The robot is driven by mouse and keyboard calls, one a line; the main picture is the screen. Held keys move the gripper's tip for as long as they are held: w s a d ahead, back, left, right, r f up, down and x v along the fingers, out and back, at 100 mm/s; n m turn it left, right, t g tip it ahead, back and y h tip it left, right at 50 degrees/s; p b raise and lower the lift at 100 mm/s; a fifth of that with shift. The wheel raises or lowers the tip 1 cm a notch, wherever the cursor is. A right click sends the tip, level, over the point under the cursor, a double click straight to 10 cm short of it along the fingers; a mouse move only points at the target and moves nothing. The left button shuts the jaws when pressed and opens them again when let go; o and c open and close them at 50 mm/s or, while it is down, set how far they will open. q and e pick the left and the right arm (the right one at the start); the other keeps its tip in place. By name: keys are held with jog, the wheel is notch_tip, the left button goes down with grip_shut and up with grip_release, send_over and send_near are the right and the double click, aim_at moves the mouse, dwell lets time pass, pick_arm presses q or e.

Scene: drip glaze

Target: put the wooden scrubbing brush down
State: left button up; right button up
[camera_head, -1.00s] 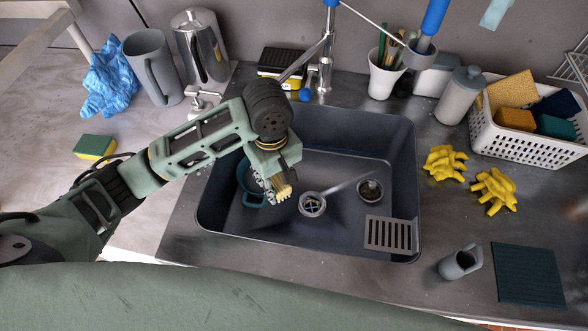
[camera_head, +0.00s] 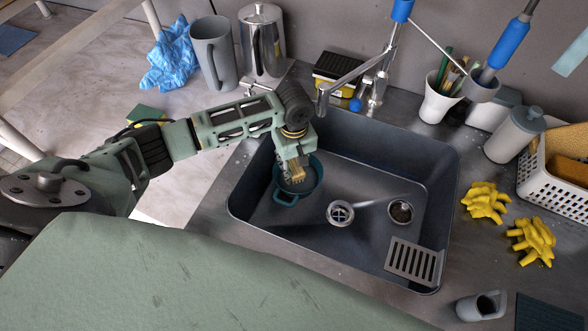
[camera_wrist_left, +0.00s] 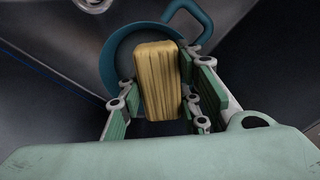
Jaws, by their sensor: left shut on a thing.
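The wooden scrubbing brush (camera_wrist_left: 157,75) is in my left gripper (camera_wrist_left: 160,100), between its green fingers in the left wrist view. In the head view the gripper (camera_head: 293,168) points down into the sink, and the pale brush (camera_head: 298,175) shows at its tip. The pan's rim also shows behind the brush in the wrist view (camera_wrist_left: 113,58). I cannot tell whether the brush touches the pan. My right gripper is not in view.
The dark sink (camera_head: 330,255) has two drains and a slotted grey plate (camera_head: 414,261) at right. The faucet (camera_head: 345,85) arches over the back. Yellow gloves (camera_head: 486,202) and a grey mug (camera_head: 481,305) lie right. The sink's middle floor is free.

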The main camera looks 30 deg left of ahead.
aim_at(294, 171)
pick_arm(q)
jog(key=shift+f, duration=1.35)
jog(key=shift+f, duration=0.15)
jog(key=shift+f, duration=0.45)
jog(key=o, duration=1.2)
jog(key=shift+c, duration=0.2)
notch_tip(294, 171, up, 13)
jog(key=shift+r, duration=0.15)
